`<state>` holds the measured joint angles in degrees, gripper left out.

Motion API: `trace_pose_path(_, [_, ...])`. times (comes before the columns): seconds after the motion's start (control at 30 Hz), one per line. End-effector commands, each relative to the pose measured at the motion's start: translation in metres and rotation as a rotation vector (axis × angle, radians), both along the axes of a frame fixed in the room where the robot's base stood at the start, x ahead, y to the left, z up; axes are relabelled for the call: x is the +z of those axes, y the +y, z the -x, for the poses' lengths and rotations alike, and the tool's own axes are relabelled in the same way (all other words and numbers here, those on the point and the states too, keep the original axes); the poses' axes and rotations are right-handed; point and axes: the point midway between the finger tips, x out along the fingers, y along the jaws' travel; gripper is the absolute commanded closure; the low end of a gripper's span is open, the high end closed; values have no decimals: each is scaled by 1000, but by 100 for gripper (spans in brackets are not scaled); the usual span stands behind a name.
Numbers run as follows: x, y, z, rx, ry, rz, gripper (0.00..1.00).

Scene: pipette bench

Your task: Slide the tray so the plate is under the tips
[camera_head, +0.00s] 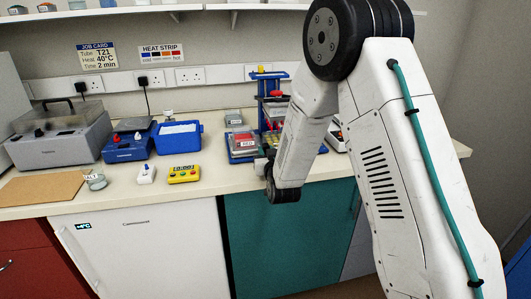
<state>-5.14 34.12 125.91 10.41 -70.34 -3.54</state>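A blue-edged tray (232,157) sits on the bench at the foot of the stand. A flat red and grey piece, perhaps the plate (243,143), lies on it. A blue stand (284,77) with a yellow knob and red parts rises just right of the tray. The tips are too small or hidden to make out. My gripper (262,167) is low at the bench's front edge, by the tray's near right corner. Its fingers are small and partly hidden by my wrist, so I cannot tell whether it touches the tray or is open.
A yellow timer (184,174), a white bottle (146,174) and a glass jar (96,180) stand left along the front. Behind them are a blue tub (178,136), a blue scale-like device (127,148) and a grey lidded machine (59,137). Bare bench lies left of the tray.

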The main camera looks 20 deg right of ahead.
Motion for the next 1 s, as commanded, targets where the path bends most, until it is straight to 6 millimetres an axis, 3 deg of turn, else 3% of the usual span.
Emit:
trace_pose_path(0.07, [1, 2, 0, 4, -1, 0, 58])
trace_pose_path(0.4, [0, 0, 4, 0, 0, 0, 58])
trace_pose_path(0.8, [0, 7, 65, 3, 0, 0, 58])
trace_pose_path(1.0, [1, 8, 77, 3, -1, 0, 58])
